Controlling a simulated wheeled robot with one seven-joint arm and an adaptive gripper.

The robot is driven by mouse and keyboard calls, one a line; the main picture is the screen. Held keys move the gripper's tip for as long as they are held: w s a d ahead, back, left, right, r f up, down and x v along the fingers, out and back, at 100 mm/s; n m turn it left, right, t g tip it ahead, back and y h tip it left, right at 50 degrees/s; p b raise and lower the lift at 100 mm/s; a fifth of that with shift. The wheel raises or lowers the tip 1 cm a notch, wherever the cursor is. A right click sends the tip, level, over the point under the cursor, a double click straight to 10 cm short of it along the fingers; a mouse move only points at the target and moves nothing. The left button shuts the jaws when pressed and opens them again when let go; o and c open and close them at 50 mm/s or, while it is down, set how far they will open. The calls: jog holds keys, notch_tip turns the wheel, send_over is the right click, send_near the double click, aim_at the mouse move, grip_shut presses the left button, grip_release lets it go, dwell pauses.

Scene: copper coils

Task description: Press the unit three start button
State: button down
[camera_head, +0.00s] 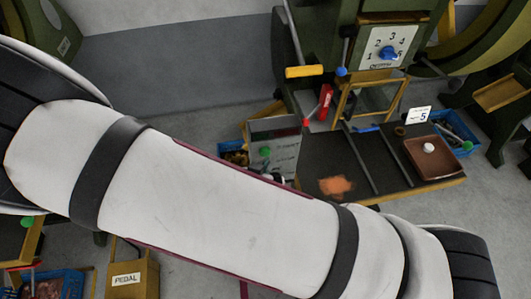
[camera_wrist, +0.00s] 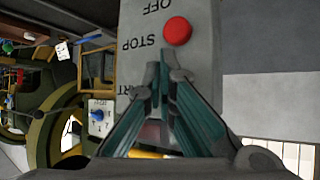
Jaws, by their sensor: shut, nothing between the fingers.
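In the wrist view a grey control panel (camera_wrist: 205,20) carries a round red button (camera_wrist: 177,31) with the words STOP and OFF beside it. Part of another word, ending in "RT", shows at the left of my fingers. My gripper (camera_wrist: 162,60) is shut and empty, its teal fingers in front of the panel, with the tips just below the red button in the picture. Whether the tips touch the panel I cannot tell. The fingers cover the area beside "RT", and no start button shows clearly. No unit number is readable on this panel. The head view does not show my gripper.
My white arm crosses the head view. Behind it stands a green machine with a numbered blue dial (camera_head: 388,53), a yellow handle (camera_head: 304,71) and a dark bench with a brown tray (camera_head: 436,160) and a card marked 5 (camera_head: 419,115). A PEDAL box (camera_head: 132,280) stands lower left.

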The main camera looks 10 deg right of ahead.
jog(key=shift+w, duration=0.15)
jog(key=shift+w, duration=0.2)
jog(key=shift+w, duration=0.5)
dwell(0.7)
dwell(0.4)
jog(key=shift+s+p, duration=0.9)
jog(key=shift+s, duration=0.05)
jog(key=s, duration=0.5)
jog(key=shift+d, duration=0.2)
